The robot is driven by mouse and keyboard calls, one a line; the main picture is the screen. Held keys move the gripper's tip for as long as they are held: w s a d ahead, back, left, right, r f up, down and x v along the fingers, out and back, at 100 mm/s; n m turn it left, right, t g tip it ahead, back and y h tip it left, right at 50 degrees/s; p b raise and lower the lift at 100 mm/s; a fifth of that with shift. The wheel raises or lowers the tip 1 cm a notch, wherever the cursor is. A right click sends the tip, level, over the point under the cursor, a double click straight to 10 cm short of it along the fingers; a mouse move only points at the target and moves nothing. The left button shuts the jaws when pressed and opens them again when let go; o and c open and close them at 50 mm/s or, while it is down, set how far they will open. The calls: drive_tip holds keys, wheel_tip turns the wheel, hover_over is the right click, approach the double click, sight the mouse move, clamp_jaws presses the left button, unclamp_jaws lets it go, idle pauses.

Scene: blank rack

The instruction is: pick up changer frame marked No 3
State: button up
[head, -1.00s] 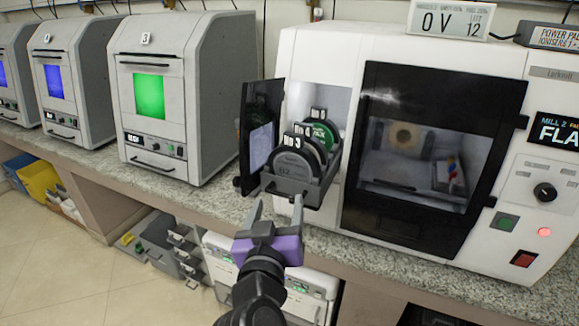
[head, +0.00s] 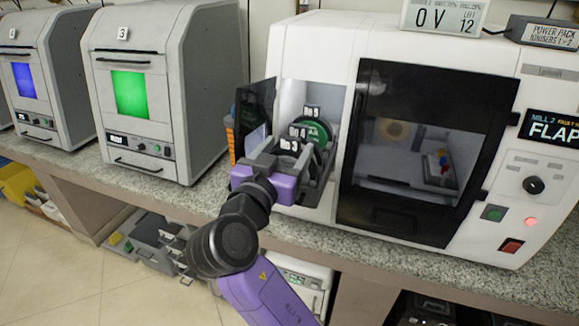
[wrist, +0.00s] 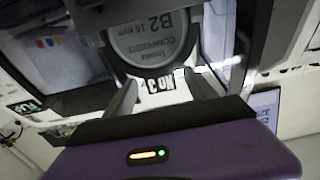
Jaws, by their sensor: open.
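The changer frame marked No 3 (head: 289,147) stands at the front of a row in the mill's pulled-out rack. It holds a round grey disc. In the wrist view the frame (wrist: 150,38) is upside down, its disc reading B2 16 and its No 3 tag below. My gripper (head: 276,166) is at the rack's front end, its purple body hiding the frame's lower part in the head view. In the wrist view my open fingers (wrist: 163,92) lie either side of the No 3 tag. I cannot tell whether they touch the frame.
The frames marked No 4 (head: 298,132) and No 5 (head: 312,111) stand close behind in the rack (head: 318,187). An open dark door (head: 252,118) is at the left. The mill's closed dark window (head: 405,150) is at the right. The granite counter is clear in front.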

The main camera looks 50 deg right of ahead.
drive_tip(key=shift+x, duration=1.05)
clamp_jaws()
